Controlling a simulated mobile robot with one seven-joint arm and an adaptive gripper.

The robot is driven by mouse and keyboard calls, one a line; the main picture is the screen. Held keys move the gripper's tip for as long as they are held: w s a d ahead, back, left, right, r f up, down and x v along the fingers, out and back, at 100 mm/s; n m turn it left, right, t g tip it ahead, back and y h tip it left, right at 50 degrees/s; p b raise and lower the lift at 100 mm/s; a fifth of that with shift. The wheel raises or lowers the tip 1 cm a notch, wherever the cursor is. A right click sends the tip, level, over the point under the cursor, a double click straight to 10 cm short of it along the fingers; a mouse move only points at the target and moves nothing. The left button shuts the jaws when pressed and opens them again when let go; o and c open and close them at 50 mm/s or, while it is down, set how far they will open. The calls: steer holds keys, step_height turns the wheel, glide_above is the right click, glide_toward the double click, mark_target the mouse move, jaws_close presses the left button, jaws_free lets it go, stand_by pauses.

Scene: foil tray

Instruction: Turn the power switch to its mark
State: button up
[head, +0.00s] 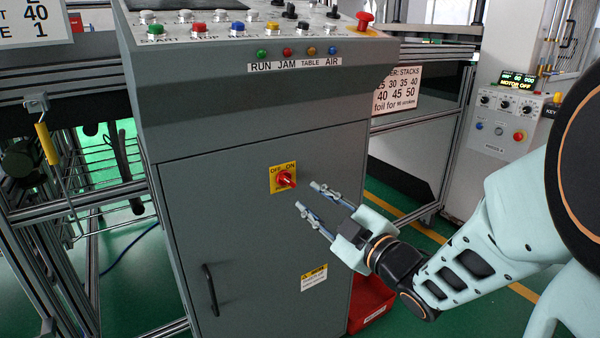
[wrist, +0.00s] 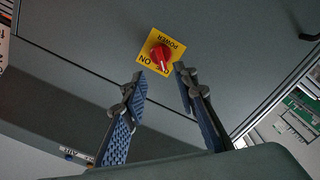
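The power switch is a red rotary knob (head: 286,180) on a yellow plate (head: 276,188) marked OFF and ON, on the grey cabinet door. In the wrist view the red knob (wrist: 160,57) sits on its yellow plate (wrist: 151,43), beyond and between the fingertips, with a pale pointer line on it. My gripper (head: 307,196) is open in front of the door, just right of the switch in the head view; it also shows in the wrist view (wrist: 160,75). The fingers are apart with nothing between them. They look clear of the knob, though the exact gap is hard to tell.
A black door handle (head: 210,290) is at the lower left of the cabinet door. A sloped console (head: 250,60) with buttons and lamps overhangs above. A red bin (head: 372,300) stands on the floor at the cabinet's right. The door around the switch is flat and clear.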

mark_target(290, 182)
steer(key=p+x, duration=0.3)
steer(key=x, duration=0.6)
steer(key=shift+a, duration=0.15)
jaws_close()
